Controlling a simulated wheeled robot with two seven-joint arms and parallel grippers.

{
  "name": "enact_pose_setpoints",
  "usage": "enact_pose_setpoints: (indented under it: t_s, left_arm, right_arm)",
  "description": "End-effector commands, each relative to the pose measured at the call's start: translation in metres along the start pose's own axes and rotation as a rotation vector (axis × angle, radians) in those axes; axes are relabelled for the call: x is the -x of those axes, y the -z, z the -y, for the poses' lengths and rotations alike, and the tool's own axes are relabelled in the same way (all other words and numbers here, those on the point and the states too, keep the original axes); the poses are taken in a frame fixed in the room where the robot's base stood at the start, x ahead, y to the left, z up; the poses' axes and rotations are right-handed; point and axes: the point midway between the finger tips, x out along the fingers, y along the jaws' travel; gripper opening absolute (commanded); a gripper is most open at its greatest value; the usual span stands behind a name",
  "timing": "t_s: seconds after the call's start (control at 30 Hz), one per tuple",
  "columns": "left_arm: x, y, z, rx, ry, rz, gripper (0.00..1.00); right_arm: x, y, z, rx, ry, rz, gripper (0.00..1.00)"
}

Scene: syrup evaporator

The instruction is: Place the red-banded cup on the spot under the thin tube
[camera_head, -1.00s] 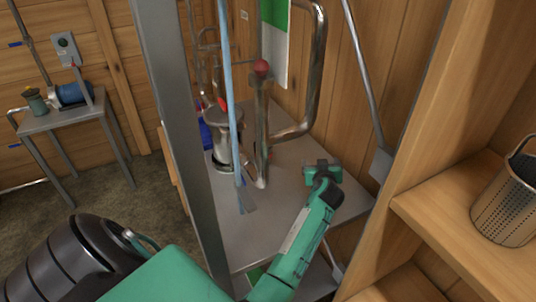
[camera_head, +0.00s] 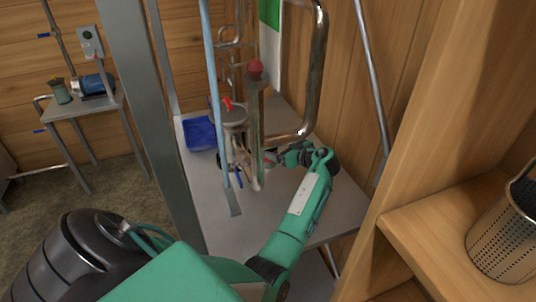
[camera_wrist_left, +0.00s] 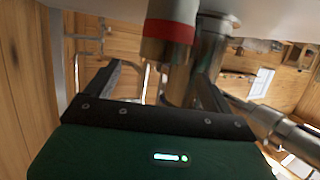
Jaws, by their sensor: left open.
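The red-banded cup (camera_wrist_left: 170,32) shows in the left wrist view, with a pale part, a red band and a metallic or tan part. It lies ahead of and between the spread fingers of my left gripper (camera_wrist_left: 160,72), and they are not closed on it. The cup is mostly hidden there. I cannot tell which line is the thin tube, and the spot under it is not clear. My right gripper is out of view.
The grey table (camera_head: 265,215) is clear in front. A red-handled vessel (camera_head: 234,115) and a blue tray (camera_head: 199,133) stand behind. A light blue rod (camera_head: 212,90) and a grey post (camera_head: 150,110) are at left. A perforated bucket (camera_head: 505,235) sits on the right shelf.

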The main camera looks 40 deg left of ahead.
Motion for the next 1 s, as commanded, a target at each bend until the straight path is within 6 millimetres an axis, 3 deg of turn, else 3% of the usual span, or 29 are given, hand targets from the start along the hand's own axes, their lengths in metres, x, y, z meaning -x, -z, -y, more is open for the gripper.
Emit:
enact_pose_setpoints:
  t_s: [0.27, 0.6, 0.87, 1.0]
  left_arm:
    - [-0.02, 0.001, 0.002, -0.001, 0.0, 0.001, 0.86]
    - [-0.061, -0.005, 0.005, -0.002, -0.002, 0.001, 0.86]
    - [-0.063, -0.006, 0.005, 0.0, -0.003, 0.001, 0.86]
    - [-0.063, -0.006, 0.005, 0.0, -0.003, 0.001, 0.6]
  right_arm:
    - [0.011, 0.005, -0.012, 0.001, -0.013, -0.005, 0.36]
    - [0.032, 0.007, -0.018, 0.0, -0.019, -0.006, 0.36]
    - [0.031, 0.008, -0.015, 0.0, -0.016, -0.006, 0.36]
    - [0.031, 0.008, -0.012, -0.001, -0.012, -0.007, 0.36]
